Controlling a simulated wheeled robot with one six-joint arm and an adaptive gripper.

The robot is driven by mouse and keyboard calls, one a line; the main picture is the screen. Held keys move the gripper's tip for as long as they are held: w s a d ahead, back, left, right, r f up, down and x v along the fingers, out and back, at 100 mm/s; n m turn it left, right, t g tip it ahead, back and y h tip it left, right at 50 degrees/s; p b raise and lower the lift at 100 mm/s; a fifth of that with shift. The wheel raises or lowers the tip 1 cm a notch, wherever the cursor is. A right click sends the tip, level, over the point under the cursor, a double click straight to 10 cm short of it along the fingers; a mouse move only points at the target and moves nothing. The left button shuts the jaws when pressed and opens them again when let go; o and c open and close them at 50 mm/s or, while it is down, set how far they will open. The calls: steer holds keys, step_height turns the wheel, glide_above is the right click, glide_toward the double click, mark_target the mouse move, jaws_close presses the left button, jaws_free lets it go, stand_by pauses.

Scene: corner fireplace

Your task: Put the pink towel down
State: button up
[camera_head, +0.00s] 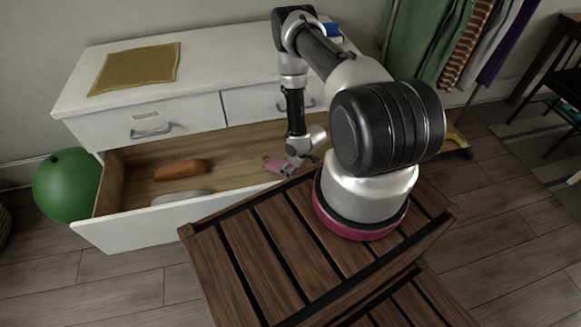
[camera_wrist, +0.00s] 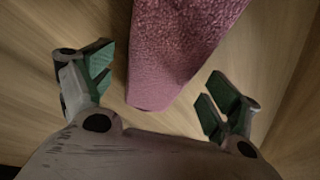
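The pink towel (camera_head: 274,164) is in the open drawer (camera_head: 228,158), at the drawer's right part. In the wrist view the towel (camera_wrist: 180,45) is a textured pink strip over the wooden drawer floor, running out of the top edge. My gripper (camera_wrist: 160,88) is open, with its green-padded fingers spread to either side of the towel's near end. Gaps show between the towel and both fingers. In the head view my gripper (camera_head: 291,166) reaches down into the drawer beside the towel, and its fingers are small there.
An orange-brown object (camera_head: 181,170) and a grey object (camera_head: 180,196) lie in the drawer's left part. A mustard cloth (camera_head: 137,68) lies on the white dresser top (camera_head: 215,60). A green ball (camera_head: 66,186) is left of the dresser. Hanging clothes (camera_head: 425,40) are at the right.

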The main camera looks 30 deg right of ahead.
steer(key=shift+r, duration=0.35)
steer(key=v, duration=1.2)
steer(key=shift+r, duration=0.25)
steer(key=shift+s, duration=0.15)
